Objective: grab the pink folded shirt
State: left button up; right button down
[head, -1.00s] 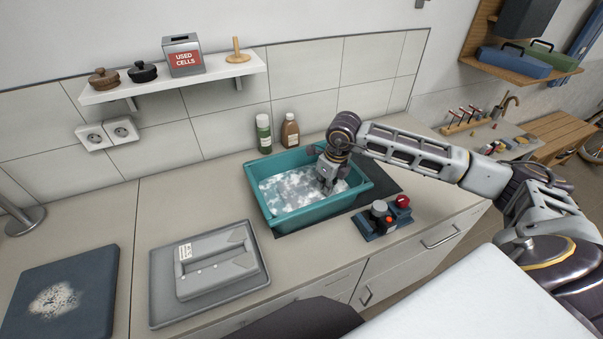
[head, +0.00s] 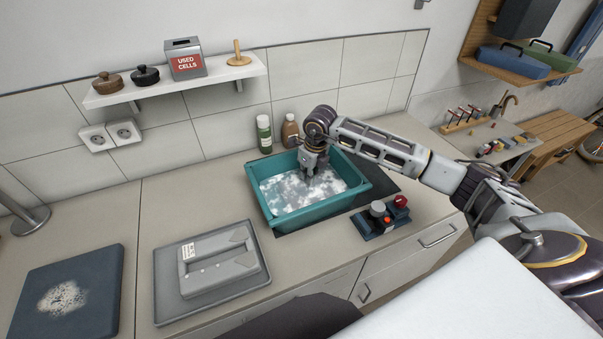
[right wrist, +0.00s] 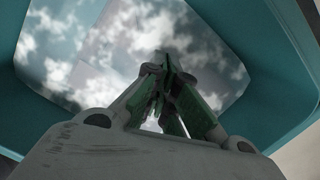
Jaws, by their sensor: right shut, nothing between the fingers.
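No pink folded shirt shows in any view. My right gripper (head: 308,174) is over the back part of a teal tub (head: 282,223), pointing down at the cloudy, grey-white surface (head: 300,192) inside it. In the right wrist view its fingers (right wrist: 170,65) are closed together with nothing between them. The cloudy surface (right wrist: 80,40) and the tub's teal wall (right wrist: 275,55) surround the fingers there. I cannot tell whether the fingertips touch the surface. My left gripper is not in view.
A grey tray (head: 165,307) with a grey case (head: 220,265) lies left of the tub. A red-button device (head: 385,222) stands at its right. Two bottles (head: 264,133) stand behind it. A dark board (head: 80,305) lies at far left. The shelf (head: 190,85) hangs above.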

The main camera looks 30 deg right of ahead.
aim_at(302, 180)
jog(key=shift+w+a+r+p, duration=0.1)
jog(key=shift+w+a+p, duration=0.15)
jog(key=shift+w, duration=0.4)
jog(key=shift+w+a+p, duration=0.1)
jog(key=shift+w+a, duration=0.2)
jog(key=shift+w, duration=0.3)
jog(key=shift+w+f+p, duration=0.1)
jog(key=shift+f+p, duration=0.3)
jog(key=shift+f, duration=0.1)
jog(key=shift+f+b, duration=0.35)
jog(key=shift+b, duration=0.1)
jog(key=shift+s+f, duration=0.15)
jog(key=shift+s, duration=0.05)
